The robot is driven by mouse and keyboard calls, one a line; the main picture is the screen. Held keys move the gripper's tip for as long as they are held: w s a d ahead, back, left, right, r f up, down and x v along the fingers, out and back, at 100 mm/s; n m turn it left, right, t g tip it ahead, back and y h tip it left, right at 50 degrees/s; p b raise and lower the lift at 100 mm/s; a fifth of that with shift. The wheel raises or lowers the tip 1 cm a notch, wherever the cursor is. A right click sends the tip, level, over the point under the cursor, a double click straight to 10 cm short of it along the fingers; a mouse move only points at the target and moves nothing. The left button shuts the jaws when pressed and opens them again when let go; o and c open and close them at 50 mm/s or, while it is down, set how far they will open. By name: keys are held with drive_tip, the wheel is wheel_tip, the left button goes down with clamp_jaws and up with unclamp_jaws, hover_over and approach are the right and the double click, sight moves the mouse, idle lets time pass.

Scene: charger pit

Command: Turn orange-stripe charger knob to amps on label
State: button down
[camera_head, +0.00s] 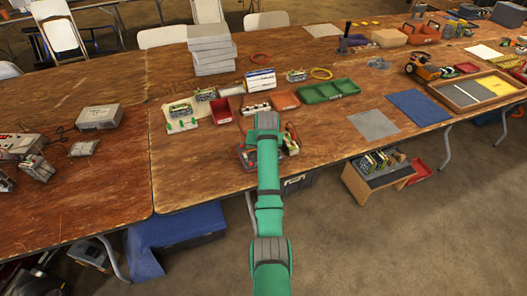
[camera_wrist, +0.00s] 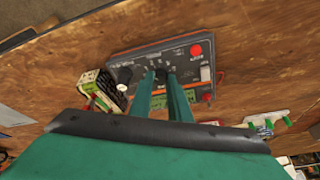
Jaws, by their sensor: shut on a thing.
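The dark grey charger (camera_wrist: 180,58) lies on the wooden table in the wrist view, with a thin orange line along its edge. In the head view the charger (camera_head: 247,157) is mostly hidden behind my green arm. My gripper (camera_wrist: 161,74) reaches down onto the charger's panel. Its two green fingers are shut on a small dark knob, which they largely hide. A second black knob (camera_wrist: 123,76) with a pale mark is to the left, and a red round button (camera_wrist: 196,50) to the right. Panel print is too small to read, and I cannot make out the amps label.
A battery pack (camera_wrist: 100,90) lies close beside the charger. A grey mat (camera_head: 377,124) lies to the right. Bare table is free left of the charger.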

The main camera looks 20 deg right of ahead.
drive_tip(key=m+h, duration=0.1)
drive_tip(key=m, duration=0.3)
drive_tip(key=shift+a+m+g, duration=0.15)
drive_tip(key=shift+m+g, duration=0.15)
drive_tip(key=shift+m, duration=0.1)
drive_tip(key=shift+w, duration=0.1)
drive_tip(key=c, duration=1.7)
unclamp_jaws()
drive_tip(key=shift+o, duration=0.2)
drive_tip(key=shift+r, duration=0.1)
drive_tip(key=v, duration=1)
drive_tip(key=shift+r, duration=0.3)
drive_tip(key=shift+s, duration=0.25)
